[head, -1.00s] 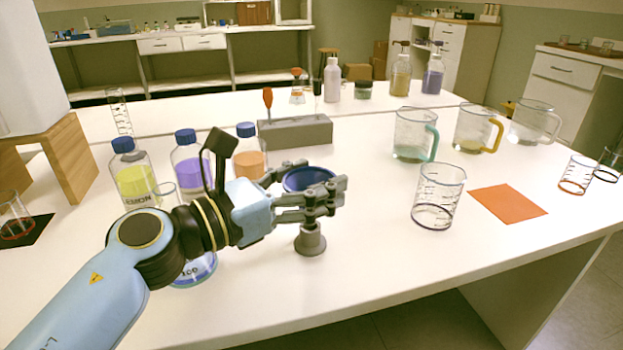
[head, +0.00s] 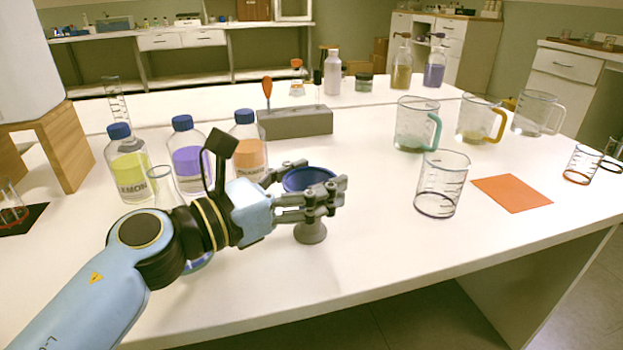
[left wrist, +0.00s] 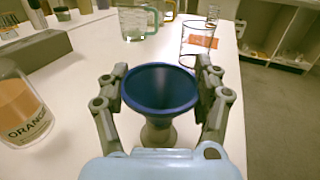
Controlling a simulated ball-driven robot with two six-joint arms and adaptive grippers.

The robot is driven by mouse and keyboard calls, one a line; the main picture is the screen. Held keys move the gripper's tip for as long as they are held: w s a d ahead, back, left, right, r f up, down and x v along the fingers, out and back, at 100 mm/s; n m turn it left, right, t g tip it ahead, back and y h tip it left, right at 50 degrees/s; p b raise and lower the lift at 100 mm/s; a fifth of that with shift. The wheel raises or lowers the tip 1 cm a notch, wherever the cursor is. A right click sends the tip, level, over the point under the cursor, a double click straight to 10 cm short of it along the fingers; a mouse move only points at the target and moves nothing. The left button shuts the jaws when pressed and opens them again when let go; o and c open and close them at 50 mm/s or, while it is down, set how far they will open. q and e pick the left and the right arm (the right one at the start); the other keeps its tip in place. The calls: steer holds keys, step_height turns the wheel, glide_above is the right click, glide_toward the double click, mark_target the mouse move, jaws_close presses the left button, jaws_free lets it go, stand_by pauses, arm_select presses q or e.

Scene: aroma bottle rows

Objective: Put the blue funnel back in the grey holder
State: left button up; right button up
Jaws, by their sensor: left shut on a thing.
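The blue funnel (head: 308,179) is held upright between the fingers of my left gripper (head: 322,180), its wide mouth up. In the left wrist view the funnel (left wrist: 160,92) sits between the two fingers (left wrist: 162,82), one on each side. The small grey holder (head: 310,233) stands on the table directly below the funnel in the head view. In the left wrist view the holder (left wrist: 158,137) shows just under the cone. The funnel's spout is hidden, so I cannot tell whether it is inside the holder. My right gripper is not in view.
Lemon (head: 130,170), purple (head: 187,160) and orange (head: 247,150) bottles stand left of the gripper. A clear beaker (head: 440,185) and an orange mat (head: 512,193) lie to the right. A grey block (head: 295,124) stands behind.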

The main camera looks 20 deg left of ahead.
arm_select(q)
steer(key=shift+f+b, duration=0.35)
steer(key=shift+f, duration=0.15)
steer(key=o, duration=1.1)
steer(key=shift+c, duration=0.2)
steer(key=v, duration=0.7)
steer(key=shift+s+a, duration=0.15)
steer(key=shift+s, duration=0.1)
